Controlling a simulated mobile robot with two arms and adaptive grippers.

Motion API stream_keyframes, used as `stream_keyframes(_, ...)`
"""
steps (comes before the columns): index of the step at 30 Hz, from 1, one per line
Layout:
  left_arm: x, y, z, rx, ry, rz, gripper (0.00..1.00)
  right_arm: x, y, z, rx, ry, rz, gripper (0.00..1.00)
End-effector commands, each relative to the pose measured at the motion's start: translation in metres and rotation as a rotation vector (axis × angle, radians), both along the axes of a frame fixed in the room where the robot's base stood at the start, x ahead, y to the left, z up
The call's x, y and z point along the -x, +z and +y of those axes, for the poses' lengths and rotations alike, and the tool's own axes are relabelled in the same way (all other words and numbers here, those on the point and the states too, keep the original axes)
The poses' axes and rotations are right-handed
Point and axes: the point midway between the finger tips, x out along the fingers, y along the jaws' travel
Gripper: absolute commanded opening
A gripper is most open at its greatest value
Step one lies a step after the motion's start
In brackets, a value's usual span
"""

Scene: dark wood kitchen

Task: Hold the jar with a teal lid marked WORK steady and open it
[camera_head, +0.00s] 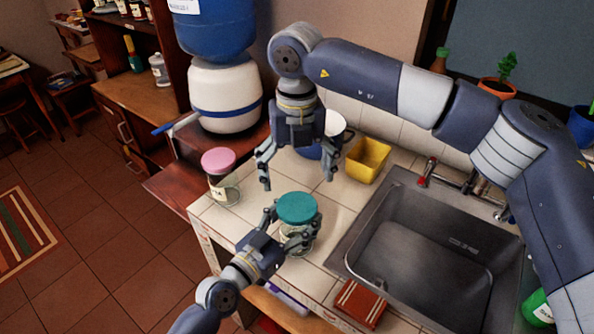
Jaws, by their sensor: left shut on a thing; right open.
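The jar with the teal lid (297,208) stands upright on the tiled counter, left of the sink. Its lid is on, and any WORK marking is hidden or too small to read. My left gripper (291,228) is shut on the jar, its fingers around the body below the lid. My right gripper (298,182) is open and empty, pointing down above and behind the teal lid, with its fingers spread wide.
A jar with a pink lid (219,177) stands to the left on the counter. A yellow container (368,160) and a white-and-blue pot (335,133) are behind. The sink (425,255) is on the right.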

Motion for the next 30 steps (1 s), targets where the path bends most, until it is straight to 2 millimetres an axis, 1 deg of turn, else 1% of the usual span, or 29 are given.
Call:
stream_keyframes(3, 0.000, 0.001, 0.000, 0.000, 0.001, -0.002, 0.00, 0.000, 0.000, 0.000, -0.001, -0.208, 0.001, 0.89)
stream_keyframes(9, 0.000, 0.001, 0.000, 0.001, 0.001, -0.002, 0.00, 0.000, 0.000, 0.000, 0.000, -0.542, 0.001, 0.89)
stream_keyframes(12, 0.000, 0.001, 0.000, 0.000, 0.001, -0.002, 0.00, 0.000, 0.000, 0.000, 0.001, -0.670, 0.001, 0.89)
stream_keyframes(15, 0.000, 0.001, 0.000, 0.000, 0.001, -0.002, 0.00, 0.000, 0.000, 0.000, 0.001, -0.760, 0.000, 0.89)
stream_keyframes(19, 0.000, 0.001, 0.000, 0.000, 0.001, -0.002, 0.00, 0.000, -0.001, 0.000, 0.001, -0.823, 0.001, 0.89)
stream_keyframes(22, 0.000, 0.001, 0.000, 0.000, 0.001, -0.002, 0.00, 0.000, -0.008, 0.000, 0.002, -0.837, 0.000, 0.89)
stream_keyframes(30, 0.000, 0.001, 0.000, 0.002, 0.001, -0.002, 0.00, 0.000, -0.049, 0.000, 0.002, -0.836, 0.002, 0.89)
